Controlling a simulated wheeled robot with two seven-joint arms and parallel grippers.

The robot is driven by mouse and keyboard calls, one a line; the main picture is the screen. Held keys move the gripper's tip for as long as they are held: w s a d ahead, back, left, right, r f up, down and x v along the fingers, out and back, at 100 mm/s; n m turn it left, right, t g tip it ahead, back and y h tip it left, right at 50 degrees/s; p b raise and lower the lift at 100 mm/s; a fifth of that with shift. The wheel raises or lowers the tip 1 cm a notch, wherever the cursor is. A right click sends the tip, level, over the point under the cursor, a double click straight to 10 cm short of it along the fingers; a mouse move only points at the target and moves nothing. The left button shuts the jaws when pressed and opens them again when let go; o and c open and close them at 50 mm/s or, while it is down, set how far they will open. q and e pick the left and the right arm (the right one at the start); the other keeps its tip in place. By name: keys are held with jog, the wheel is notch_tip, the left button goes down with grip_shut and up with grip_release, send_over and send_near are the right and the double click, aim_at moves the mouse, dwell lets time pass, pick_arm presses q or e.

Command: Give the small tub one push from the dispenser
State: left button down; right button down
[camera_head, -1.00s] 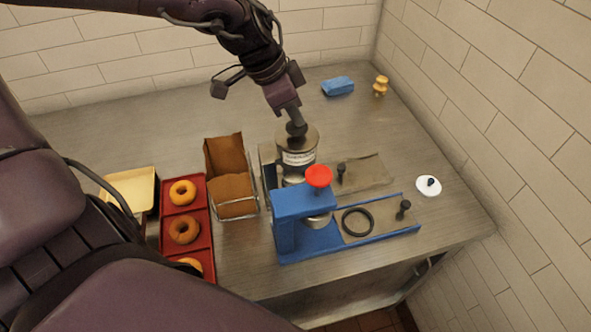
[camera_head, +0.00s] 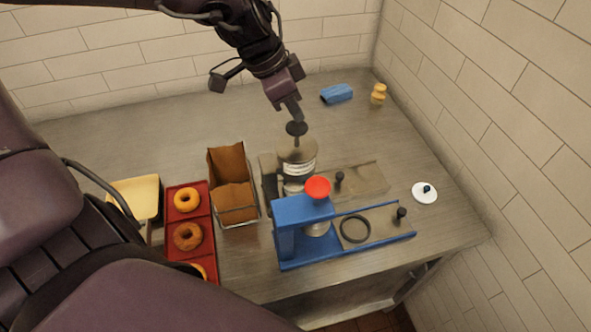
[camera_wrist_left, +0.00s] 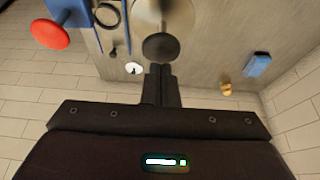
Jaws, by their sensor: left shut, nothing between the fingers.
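The steel dispenser (camera_head: 298,160) has a pale label and a dark round knob (camera_head: 296,128) on a stem above its lid. My left gripper (camera_head: 294,112) is shut and empty, pointing down just above the knob. I cannot tell whether its tips touch the knob. In the left wrist view the shut fingers (camera_wrist_left: 161,72) are beside the dark knob (camera_wrist_left: 161,47). A blue stand (camera_head: 290,232) with a red knob (camera_head: 317,187) is in front of the dispenser, with a small pale cup (camera_head: 317,228) under its head. I cannot tell for sure which vessel is the small tub. My right gripper is not in view.
A blue block (camera_head: 337,94) and a yellow figure (camera_head: 378,94) are at the back. The back left counter is clear.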

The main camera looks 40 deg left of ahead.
pick_arm(q)
jog(key=shift+r, duration=0.1)
dwell(0.5)
notch_tip(320, 180, up, 6)
jog(key=p, duration=0.4)
dwell(0.5)
